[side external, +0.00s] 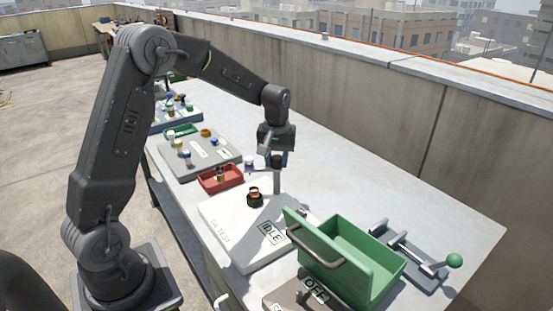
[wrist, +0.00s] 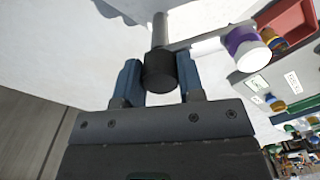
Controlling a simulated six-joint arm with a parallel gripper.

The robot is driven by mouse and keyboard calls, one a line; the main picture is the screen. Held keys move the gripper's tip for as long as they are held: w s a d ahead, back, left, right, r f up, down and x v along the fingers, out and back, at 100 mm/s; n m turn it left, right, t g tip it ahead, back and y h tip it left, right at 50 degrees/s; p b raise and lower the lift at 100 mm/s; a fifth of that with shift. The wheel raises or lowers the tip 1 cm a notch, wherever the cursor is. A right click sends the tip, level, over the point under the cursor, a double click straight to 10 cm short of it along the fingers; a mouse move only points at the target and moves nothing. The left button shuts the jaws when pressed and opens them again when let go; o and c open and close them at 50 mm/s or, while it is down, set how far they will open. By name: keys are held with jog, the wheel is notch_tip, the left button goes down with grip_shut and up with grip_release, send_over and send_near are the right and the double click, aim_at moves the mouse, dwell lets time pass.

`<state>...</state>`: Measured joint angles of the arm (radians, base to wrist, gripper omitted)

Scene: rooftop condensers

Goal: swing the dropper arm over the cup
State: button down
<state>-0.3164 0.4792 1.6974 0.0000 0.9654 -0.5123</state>
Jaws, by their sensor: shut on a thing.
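The dropper arm is a thin grey bar (wrist: 205,46) on an upright post (side external: 277,182), with a black knob (wrist: 159,70) on the post. A white and purple dropper (wrist: 245,45) sits at its outer end; it also shows in the side view (side external: 249,163). My gripper (wrist: 159,78) is shut on the black knob, a blue finger on each side. In the side view my gripper (side external: 276,160) points down at the post top. The dark cup with an orange band (side external: 254,197) stands on the white board (side external: 226,220). I cannot pick out the cup in the wrist view.
A red tray (side external: 220,180) with small bottles is beside the board's far left edge. An "IDLE" sign (side external: 271,233) lies on the board. A green open box (side external: 350,262) and a green-knobbed lever (side external: 454,260) stand at the right. The table's back strip is clear.

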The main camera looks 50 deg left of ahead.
jog(key=n, duration=0.5)
jog(key=shift+n, duration=0.7)
jog(key=c, duration=0.7)
grip_release()
jog(key=shift+c, duration=0.2)
jog(key=shift+r, duration=0.1)
notch_tip(320, 180, up, 14)
